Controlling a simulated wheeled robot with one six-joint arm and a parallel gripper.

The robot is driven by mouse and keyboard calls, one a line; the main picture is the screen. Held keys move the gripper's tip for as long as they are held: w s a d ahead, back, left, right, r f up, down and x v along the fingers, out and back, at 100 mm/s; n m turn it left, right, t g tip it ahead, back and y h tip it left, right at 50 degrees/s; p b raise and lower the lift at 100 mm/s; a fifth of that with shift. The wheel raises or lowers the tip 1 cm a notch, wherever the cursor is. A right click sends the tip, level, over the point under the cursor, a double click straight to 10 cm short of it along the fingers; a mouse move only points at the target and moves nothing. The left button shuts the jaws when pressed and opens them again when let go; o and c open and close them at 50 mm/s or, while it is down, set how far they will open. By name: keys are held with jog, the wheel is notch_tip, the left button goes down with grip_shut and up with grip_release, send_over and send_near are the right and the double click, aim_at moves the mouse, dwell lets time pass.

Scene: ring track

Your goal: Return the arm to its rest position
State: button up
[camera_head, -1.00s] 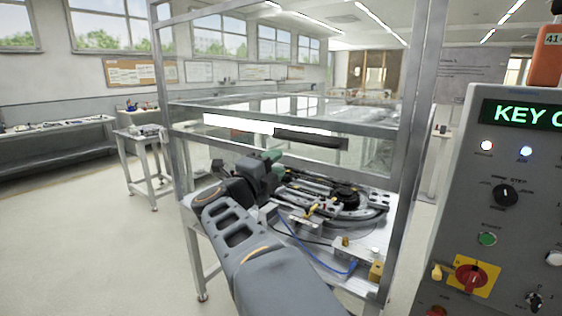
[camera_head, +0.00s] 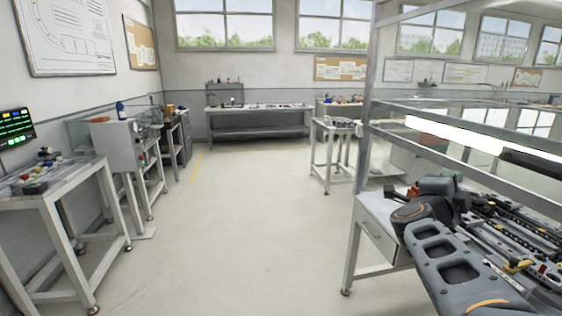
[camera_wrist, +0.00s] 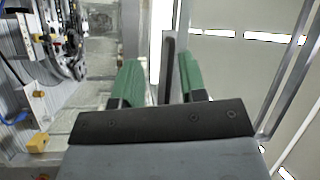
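My arm (camera_head: 455,265) reaches up from the lower right in the head view, beside the metal-framed bench. Its dark wrist (camera_head: 440,190) is over the bench's near left corner; the fingertips are hard to make out there. In the wrist view my gripper (camera_wrist: 159,62) shows two green fingers, spread apart with a gap between them. A dark upright bar (camera_wrist: 167,70) shows in that gap, seemingly beyond the fingers. I see nothing clamped between them.
The bench frame's post (camera_head: 364,150) and bright light strip (camera_head: 455,132) stand close to my arm. Track parts (camera_head: 525,235) lie on the bench at right. A white table (camera_head: 60,190) stands at left, a small table (camera_head: 332,150) farther back. The floor (camera_head: 240,230) between is clear.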

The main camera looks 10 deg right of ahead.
jog(key=w+a+f+n+t+y+p, duration=0.1)
jog(key=w+a+f+n+y+p, duration=0.2)
jog(key=a+f+n+y, duration=1.15)
jog(key=s+a+f+n+g+y+p, duration=0.1)
jog(key=s+a+n+g+p, duration=0.1)
jog(key=s+a+n+g, duration=0.2)
jog(key=s+a+f+n+g+p, duration=0.2)
jog(key=s+a+n+g, duration=0.2)
jog(key=s, duration=0.6)
jog(key=shift+a+f+n+y, duration=0.25)
jog(key=shift+a+n+y, duration=0.1)
jog(key=shift+a+n, duration=1.1)
